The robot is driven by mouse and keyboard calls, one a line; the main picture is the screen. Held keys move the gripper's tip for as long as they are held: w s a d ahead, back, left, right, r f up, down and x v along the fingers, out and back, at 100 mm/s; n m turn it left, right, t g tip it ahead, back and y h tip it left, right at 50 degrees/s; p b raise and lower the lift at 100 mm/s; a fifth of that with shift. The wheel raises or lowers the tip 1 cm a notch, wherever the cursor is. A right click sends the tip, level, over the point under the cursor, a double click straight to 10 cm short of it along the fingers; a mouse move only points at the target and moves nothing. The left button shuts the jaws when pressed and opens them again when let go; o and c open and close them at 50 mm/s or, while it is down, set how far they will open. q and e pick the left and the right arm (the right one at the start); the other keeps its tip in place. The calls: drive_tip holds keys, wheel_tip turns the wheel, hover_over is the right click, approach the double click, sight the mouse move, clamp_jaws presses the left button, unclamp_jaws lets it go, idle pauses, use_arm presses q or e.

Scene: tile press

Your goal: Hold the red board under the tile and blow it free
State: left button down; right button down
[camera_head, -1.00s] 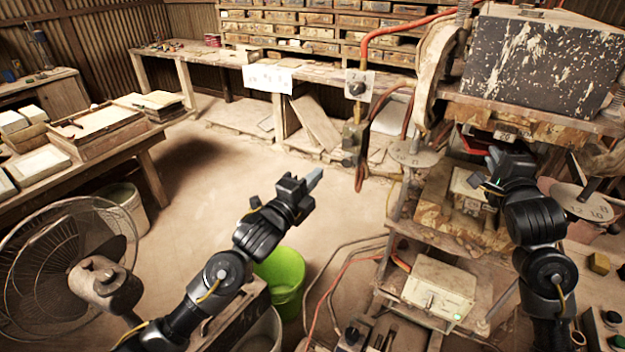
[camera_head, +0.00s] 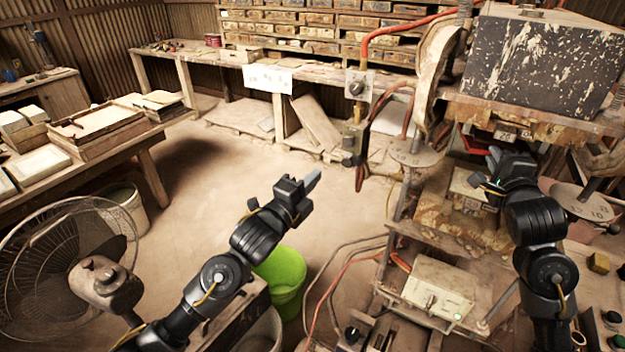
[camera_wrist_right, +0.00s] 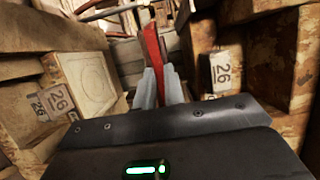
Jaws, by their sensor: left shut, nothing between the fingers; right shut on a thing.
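The red board (camera_head: 474,143) shows partly in the press gap, below the upper die (camera_head: 512,132) and above the lower die block (camera_head: 465,190). In the right wrist view the red board (camera_wrist_right: 152,50) is edge-on between the fingertips of my right gripper (camera_wrist_right: 160,88). My right gripper (camera_head: 492,158) is shut on it in the gap. The die faces (camera_wrist_right: 85,80) and (camera_wrist_right: 222,75), both marked 26, lie on either side in that view. I cannot make out the tile. My left gripper (camera_head: 312,180) is shut and empty over open floor, left of the press.
A post with a round knob box (camera_head: 356,85) and red hose stands left of the press. A pale control box (camera_head: 438,288), a green bucket (camera_head: 283,280) and a fan (camera_head: 70,270) are nearer. Buttons (camera_head: 612,318) are at lower right. Mid floor is clear.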

drive_tip(key=shift+f+t+b, duration=0.3)
drive_tip(key=shift+f+b, duration=0.3)
drive_tip(key=shift+b, duration=0.35)
